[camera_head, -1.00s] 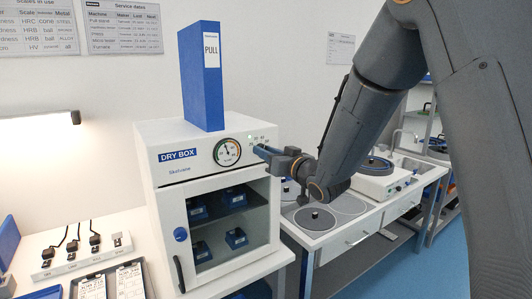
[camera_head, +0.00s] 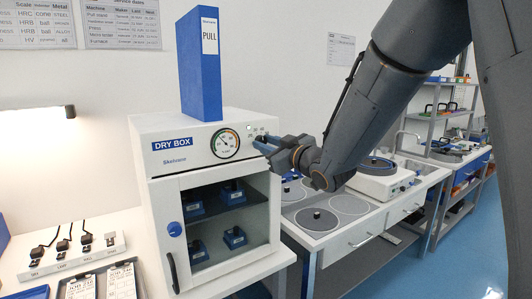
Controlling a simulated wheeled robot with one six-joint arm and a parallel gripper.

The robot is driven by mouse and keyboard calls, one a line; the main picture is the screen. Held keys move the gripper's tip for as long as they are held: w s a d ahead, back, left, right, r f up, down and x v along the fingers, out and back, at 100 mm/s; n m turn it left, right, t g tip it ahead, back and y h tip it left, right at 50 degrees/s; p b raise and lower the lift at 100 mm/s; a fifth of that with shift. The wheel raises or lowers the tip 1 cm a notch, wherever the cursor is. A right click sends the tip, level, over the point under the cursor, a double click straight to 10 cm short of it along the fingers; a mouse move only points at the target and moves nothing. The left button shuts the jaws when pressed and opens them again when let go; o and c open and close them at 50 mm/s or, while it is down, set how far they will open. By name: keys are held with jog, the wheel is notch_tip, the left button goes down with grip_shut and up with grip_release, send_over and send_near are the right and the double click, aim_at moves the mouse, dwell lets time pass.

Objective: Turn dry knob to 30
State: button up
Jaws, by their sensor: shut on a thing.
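The white dry box (camera_head: 206,138) stands on the bench with a blue "DRY BOX" label and a round gauge (camera_head: 226,143) on its upper front. The dry knob is at the right end of that front panel, mostly hidden by my gripper, with small printed numbers (camera_head: 257,130) around it. My gripper (camera_head: 262,143) reaches in from the right, its blue-tipped fingers at the panel, shut on the knob. The knob's pointer and setting cannot be read.
A tall blue "PULL" binder (camera_head: 201,70) stands on top of the dry box. The box's glass door (camera_head: 230,215) is shut, with several blue blocks inside. A bench with round plates (camera_head: 349,205) stands to the right under my arm.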

jog(key=shift+n+b, duration=1.05)
jog(key=shift+n, duration=0.05)
jog(key=o, duration=1)
jog(key=shift+o, duration=0.2)
jog(key=b+v, duration=0.2)
jog(key=v, duration=0.5)
jog(key=shift+s+d, duration=0.3)
jog(key=shift+f, duration=0.1)
